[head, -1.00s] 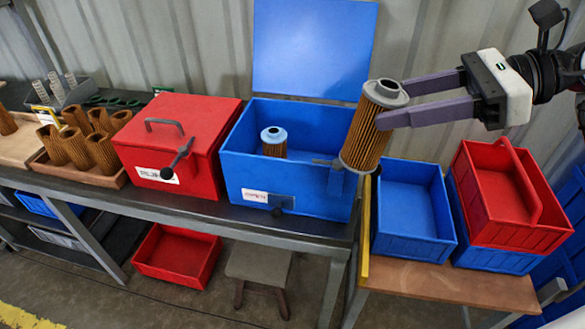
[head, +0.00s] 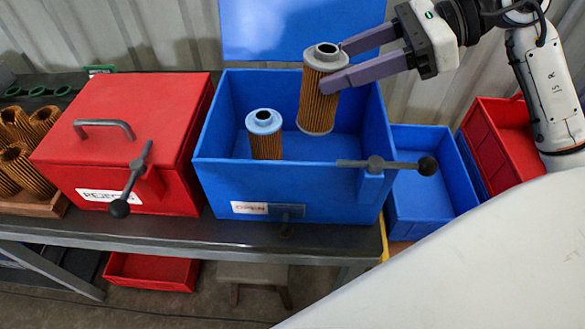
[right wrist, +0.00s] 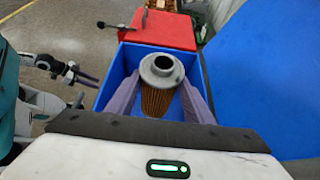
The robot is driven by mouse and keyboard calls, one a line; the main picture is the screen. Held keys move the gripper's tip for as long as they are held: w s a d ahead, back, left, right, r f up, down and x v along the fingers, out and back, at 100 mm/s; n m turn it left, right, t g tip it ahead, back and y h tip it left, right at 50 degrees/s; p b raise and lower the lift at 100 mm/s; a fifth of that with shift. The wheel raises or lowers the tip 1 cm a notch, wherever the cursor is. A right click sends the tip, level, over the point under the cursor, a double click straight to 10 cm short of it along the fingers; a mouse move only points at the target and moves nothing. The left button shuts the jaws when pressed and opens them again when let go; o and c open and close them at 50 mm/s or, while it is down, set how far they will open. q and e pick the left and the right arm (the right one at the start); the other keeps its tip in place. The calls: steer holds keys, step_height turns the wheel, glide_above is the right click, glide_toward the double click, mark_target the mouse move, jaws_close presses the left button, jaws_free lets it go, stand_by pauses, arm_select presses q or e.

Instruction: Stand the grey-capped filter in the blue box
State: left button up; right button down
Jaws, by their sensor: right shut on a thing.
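The grey-capped filter (head: 319,92), with brown pleats, is held nearly upright over the right part of the open blue box (head: 240,187). My right gripper (head: 333,67) is shut on it from the right, near its cap. Its lower end shows inside the box outline; I cannot tell how far it is above the floor. The right wrist view shows the grey cap (right wrist: 161,69) between the fingers. A blue-capped filter (head: 265,136) stands in the left part of the box. My left gripper is not in view in the head view; the right wrist view shows a dark gripper (right wrist: 48,66) at left.
The blue lid (head: 290,30) stands open behind the box. A latch handle (head: 400,166) sticks out at the front right. A shut red box (head: 115,130) stands left, beside brown filters (head: 22,165). Blue (head: 425,180) and red bins (head: 500,135) are at right.

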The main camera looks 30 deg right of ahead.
mark_target(329, 122)
steer(key=shift+w+a+f+h+b, duration=0.15)
steer(key=shift+a+f+b, duration=0.1)
steer(key=shift+f, duration=0.15)
steer(key=shift+s+a+f+h+b, duration=0.1)
steer(key=shift+f+h+b, duration=0.05)
steer(key=shift+f+b, duration=0.15)
step_height(329, 122, down, 5)
steer(key=shift+w+f, duration=0.1)
steer(key=shift+f, duration=0.05)
step_height(329, 122, down, 4)
steer(key=shift+r, duration=0.2)
steer(key=shift+f, duration=0.35)
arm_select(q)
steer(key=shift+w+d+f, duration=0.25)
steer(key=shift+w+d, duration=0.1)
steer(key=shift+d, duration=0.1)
